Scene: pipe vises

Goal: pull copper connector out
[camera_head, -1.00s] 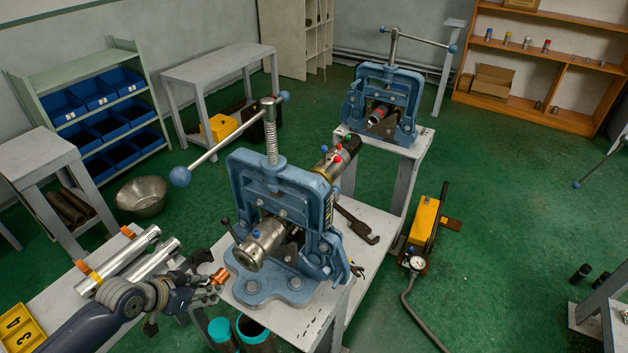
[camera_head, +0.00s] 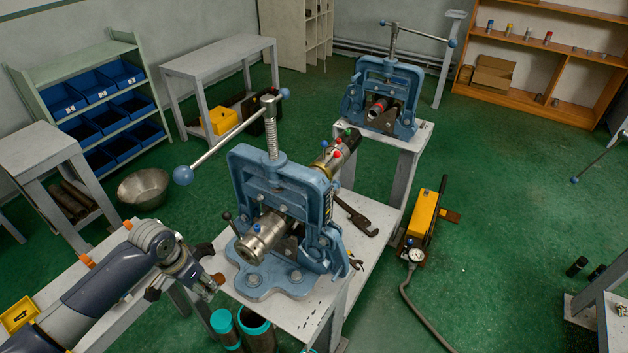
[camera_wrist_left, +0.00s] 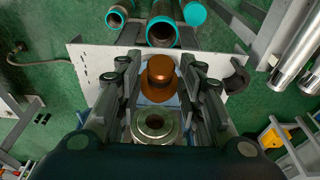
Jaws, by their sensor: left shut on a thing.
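The copper connector (camera_wrist_left: 160,78) shows between my left gripper's fingertips in the left wrist view. In the head view only a small brownish part of it (camera_head: 218,278) shows beside my gripper. My left gripper (camera_head: 208,286) is shut on the connector, in front and to the left of the near blue vise (camera_head: 283,205). The vise clamps a steel pipe fitting (camera_head: 260,238). The fitting's open round end (camera_wrist_left: 152,123) shows in the wrist view, with the connector apart from it. My right gripper is not in view.
A white bench (camera_head: 225,243) carries the near vise and a wrench (camera_head: 355,215). Teal-ended pipes (camera_head: 254,325) stand below its front edge. A second blue vise (camera_head: 385,95) stands behind. A yellow hydraulic pump (camera_head: 424,222) is on the floor to the right.

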